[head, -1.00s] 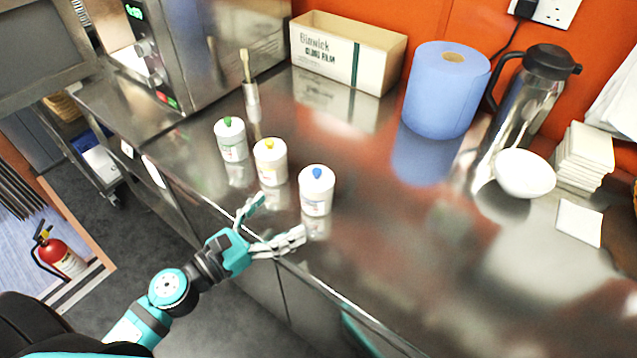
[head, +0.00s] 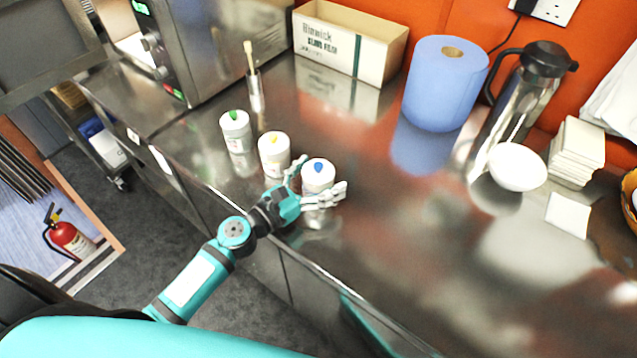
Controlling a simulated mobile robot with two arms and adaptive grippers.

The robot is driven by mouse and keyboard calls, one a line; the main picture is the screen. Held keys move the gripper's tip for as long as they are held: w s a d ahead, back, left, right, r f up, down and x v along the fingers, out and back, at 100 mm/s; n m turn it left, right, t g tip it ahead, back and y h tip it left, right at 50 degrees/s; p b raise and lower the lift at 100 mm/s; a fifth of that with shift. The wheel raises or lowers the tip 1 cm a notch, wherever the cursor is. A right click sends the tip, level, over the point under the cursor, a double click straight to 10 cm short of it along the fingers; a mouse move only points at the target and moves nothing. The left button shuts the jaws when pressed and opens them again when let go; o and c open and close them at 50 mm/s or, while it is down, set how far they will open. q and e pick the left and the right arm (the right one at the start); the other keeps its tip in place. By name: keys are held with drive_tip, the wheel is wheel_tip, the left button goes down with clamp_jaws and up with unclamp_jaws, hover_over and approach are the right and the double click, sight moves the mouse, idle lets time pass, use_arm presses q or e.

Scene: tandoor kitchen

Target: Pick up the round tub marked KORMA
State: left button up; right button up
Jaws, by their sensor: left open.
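Three round white tubs stand in a slanting row on the steel counter: one with a green mark on its lid (head: 235,128), one with a yellow mark (head: 273,152) and one with a blue mark (head: 318,172). Their side lettering is too small to read, so I cannot tell which says KORMA. My left gripper (head: 314,194) is open at the blue-marked tub, with one finger at its left side and the others in front of its lower right. The fingers hide the tub's lower part. I cannot tell whether they touch it. My right gripper is not in view.
The steel counter (head: 400,235) is clear to the right of the tubs. Behind stand a brush in a holder (head: 256,95), a cling film box (head: 328,45), a blue paper roll (head: 440,90) and a steel jug (head: 520,95). A white bowl (head: 517,166) is at right.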

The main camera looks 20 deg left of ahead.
use_arm(q)
drive_tip(key=c, duration=1.5)
drive_tip(key=shift+r, duration=0.1)
